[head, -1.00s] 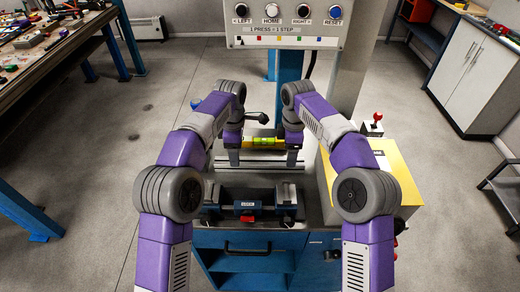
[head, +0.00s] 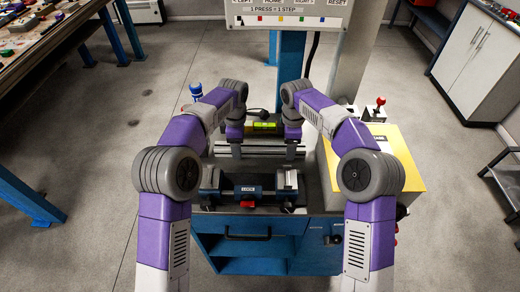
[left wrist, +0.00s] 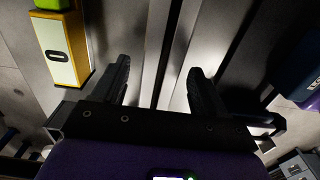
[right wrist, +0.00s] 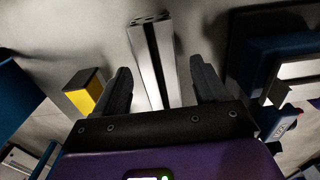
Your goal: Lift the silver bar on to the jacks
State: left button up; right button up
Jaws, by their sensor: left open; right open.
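The silver bar (head: 262,149) lies crosswise behind the fixture on the bench in the head view. My left gripper (head: 236,153) is open over its left part; in the left wrist view the bar (left wrist: 155,50) runs between the spread fingers. My right gripper (head: 290,152) is open over its right part; in the right wrist view the bar's slotted end (right wrist: 150,35) shows beyond the fingers. I cannot tell whether the fingers touch the bar. In front stands a dark fixture with a left silver-topped block (head: 210,178) and a right one (head: 287,180), seemingly the jacks.
A yellow level with a green vial (head: 265,127) sits just behind the bar. A yellow box (head: 401,160) stands close on the right. A button panel (head: 290,15) hangs at the back.

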pick_arm(q)
jog(key=shift+f, duration=0.8)
pick_arm(e)
jog(key=shift+f, duration=0.8)
pick_arm(q)
jog(key=shift+c, duration=0.4)
pick_arm(e)
jog(key=shift+c, duration=0.4)
pick_arm(q)
grip_shut()
pick_arm(e)
grip_shut()
